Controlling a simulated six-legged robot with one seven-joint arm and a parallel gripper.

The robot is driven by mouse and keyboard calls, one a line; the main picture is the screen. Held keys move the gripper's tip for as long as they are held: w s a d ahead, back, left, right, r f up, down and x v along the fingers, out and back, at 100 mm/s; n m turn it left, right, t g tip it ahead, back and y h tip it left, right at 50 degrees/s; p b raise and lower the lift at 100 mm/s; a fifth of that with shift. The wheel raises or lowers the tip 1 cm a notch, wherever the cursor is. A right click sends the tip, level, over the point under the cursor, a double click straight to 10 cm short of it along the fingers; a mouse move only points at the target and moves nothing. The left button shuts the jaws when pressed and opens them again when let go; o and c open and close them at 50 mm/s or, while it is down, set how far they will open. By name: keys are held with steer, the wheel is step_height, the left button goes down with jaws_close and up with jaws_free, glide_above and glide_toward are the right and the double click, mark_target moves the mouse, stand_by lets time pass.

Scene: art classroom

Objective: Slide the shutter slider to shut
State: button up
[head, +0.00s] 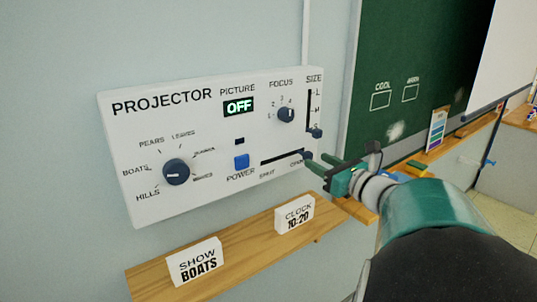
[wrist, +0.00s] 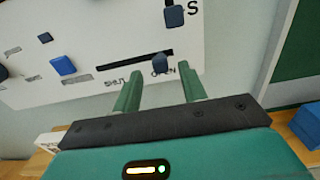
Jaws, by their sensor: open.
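The white projector panel (head: 210,140) hangs on the wall. Its shutter slider (head: 307,156) is a dark knob at the right end of a black slot (head: 282,159), by the OPEN label; SHUT is at the left end. In the wrist view the slider knob (wrist: 163,62) is just beyond my fingers, roughly between their tips. My gripper (head: 316,162) is open, with green fingers pointing at the panel by the slider. In the wrist view my gripper (wrist: 160,74) shows both fingers apart. Whether a finger touches the knob I cannot tell.
The size slider (head: 316,133) sits just above the shutter slider. A blue power button (head: 241,162) and a dial (head: 176,171) are to the left. A green chalkboard (head: 415,75) is at right.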

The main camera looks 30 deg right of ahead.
mark_target(311, 157)
steer(key=w, duration=0.5)
steer(key=shift+w, duration=0.1)
steer(key=shift+c, duration=0.4)
jaws_close()
